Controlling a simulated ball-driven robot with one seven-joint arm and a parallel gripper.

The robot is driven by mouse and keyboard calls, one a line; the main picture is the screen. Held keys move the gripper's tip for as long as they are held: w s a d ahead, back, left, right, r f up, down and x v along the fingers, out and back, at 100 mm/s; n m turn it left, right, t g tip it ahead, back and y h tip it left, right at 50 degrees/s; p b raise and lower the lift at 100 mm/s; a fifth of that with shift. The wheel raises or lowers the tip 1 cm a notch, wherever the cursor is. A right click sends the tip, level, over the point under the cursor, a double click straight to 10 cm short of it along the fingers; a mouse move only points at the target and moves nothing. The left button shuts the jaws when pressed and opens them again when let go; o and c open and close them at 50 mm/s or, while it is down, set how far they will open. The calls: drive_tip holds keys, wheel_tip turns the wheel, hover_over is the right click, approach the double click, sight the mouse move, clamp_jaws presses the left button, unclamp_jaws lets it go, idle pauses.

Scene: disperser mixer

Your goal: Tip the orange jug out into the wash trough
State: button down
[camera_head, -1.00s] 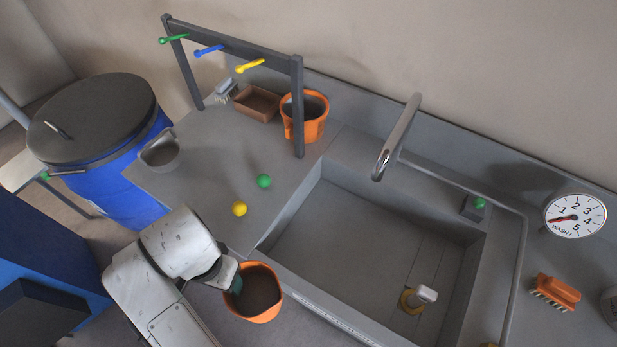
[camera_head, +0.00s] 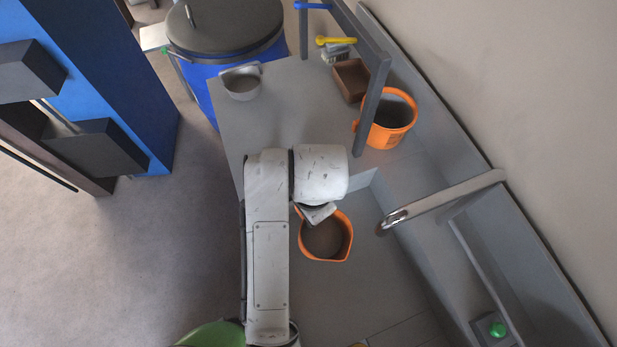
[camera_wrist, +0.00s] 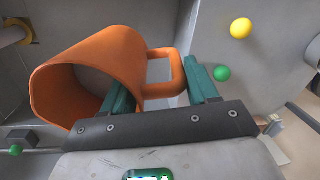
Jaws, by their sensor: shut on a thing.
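The orange jug (camera_head: 327,237) hangs from my gripper (camera_head: 316,212), over the grey wash trough (camera_head: 392,285) in the head view. Its mouth faces up towards the head camera and it looks about upright. The inside looks grey-brown; I cannot tell whether that is contents or the bottom. In the wrist view my gripper (camera_wrist: 160,78) is shut on the handle of the jug (camera_wrist: 110,55), with the green fingers on both sides of it. My arm hides the trough's near left part in the head view.
A chrome tap (camera_head: 440,203) reaches over the trough, right of the jug. A green button (camera_head: 497,330) is at lower right.

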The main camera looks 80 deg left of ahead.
drive_tip(key=g+y, duration=0.1)
drive_tip(key=r+y, duration=0.1)
drive_tip(key=y, duration=0.1)
drive_tip(key=g+y, duration=0.1)
drive_tip(key=y, duration=0.1)
drive_tip(key=shift+w+d+r+g, duration=0.15)
drive_tip(key=shift+w+d+g, duration=0.15)
drive_tip(key=shift+d, duration=0.1)
drive_tip(key=w+d+f+g+y+b, duration=0.1)
drive_tip(key=d+y+b, duration=0.1)
drive_tip(key=w+d+f+g+y+b, duration=0.1)
drive_tip(key=d+y+b, duration=0.1)
drive_tip(key=y+b, duration=0.1)
drive_tip(key=w+d+f+g+y+b, duration=0.1)
drive_tip(key=d+f+g+y+b, duration=0.1)
drive_tip(key=y+b, duration=0.1)
drive_tip(key=d+y+b, duration=0.1)
drive_tip(key=b, duration=0.1)
drive_tip(key=w+d+g+y+b, duration=0.1)
drive_tip(key=b, duration=0.1)
drive_tip(key=d+b, duration=0.1)
drive_tip(key=shift+w+f+g+y+b, duration=0.25)
drive_tip(key=shift+f+g+y+b, duration=0.15)
drive_tip(key=shift+w+d+y+b, duration=0.1)
drive_tip(key=shift+d+y+b, duration=0.2)
drive_tip(key=shift+b, duration=0.15)
idle(0.4)
drive_tip(key=shift+r, duration=0.1)
idle(2.0)
